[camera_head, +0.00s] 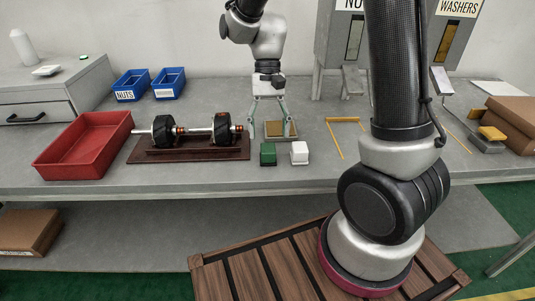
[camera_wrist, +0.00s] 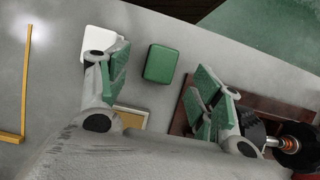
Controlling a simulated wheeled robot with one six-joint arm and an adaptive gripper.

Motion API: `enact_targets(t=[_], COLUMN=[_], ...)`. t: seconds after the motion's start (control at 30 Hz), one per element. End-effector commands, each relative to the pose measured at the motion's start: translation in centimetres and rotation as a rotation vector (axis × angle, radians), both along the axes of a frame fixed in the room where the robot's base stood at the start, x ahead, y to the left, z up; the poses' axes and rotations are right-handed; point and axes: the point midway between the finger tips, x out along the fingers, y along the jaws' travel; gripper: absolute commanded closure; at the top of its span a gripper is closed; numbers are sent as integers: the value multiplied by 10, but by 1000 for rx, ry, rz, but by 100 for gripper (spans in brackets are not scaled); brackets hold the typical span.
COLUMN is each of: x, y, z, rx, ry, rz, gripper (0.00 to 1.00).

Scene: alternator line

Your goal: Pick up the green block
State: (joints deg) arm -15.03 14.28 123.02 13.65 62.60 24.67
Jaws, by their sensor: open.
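The green block (camera_head: 268,154) sits on the grey table, just left of a white block (camera_head: 299,153). My gripper (camera_head: 269,133) is open above the table, behind the two blocks in the head view. In the wrist view the green block (camera_wrist: 161,64) lies on the table beyond the fingertips, roughly between the two spread fingers. My gripper (camera_wrist: 160,85) is empty there, and its left finger partly covers the white block (camera_wrist: 101,42). A small wooden-edged tray (camera_head: 281,129) is behind the blocks, under the gripper in the head view.
A dark wooden board (camera_head: 195,152) with a shaft assembly (camera_head: 191,130) stands left of the green block. A red tray (camera_head: 84,144) is further left, with blue bins (camera_head: 132,84) behind. Yellow strips (camera_head: 335,140) lie to the right. The table in front of the blocks is clear.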

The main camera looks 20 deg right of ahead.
Motion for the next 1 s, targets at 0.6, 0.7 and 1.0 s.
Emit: enact_targets(t=[0.6,0.7,1.0], x=[-17,-17,-17], y=[10,10,10], z=[-54,-54,-54], rx=[0,0,0], ry=[-2,-2,-2], rz=[1,1,1], gripper=[35,44,85])
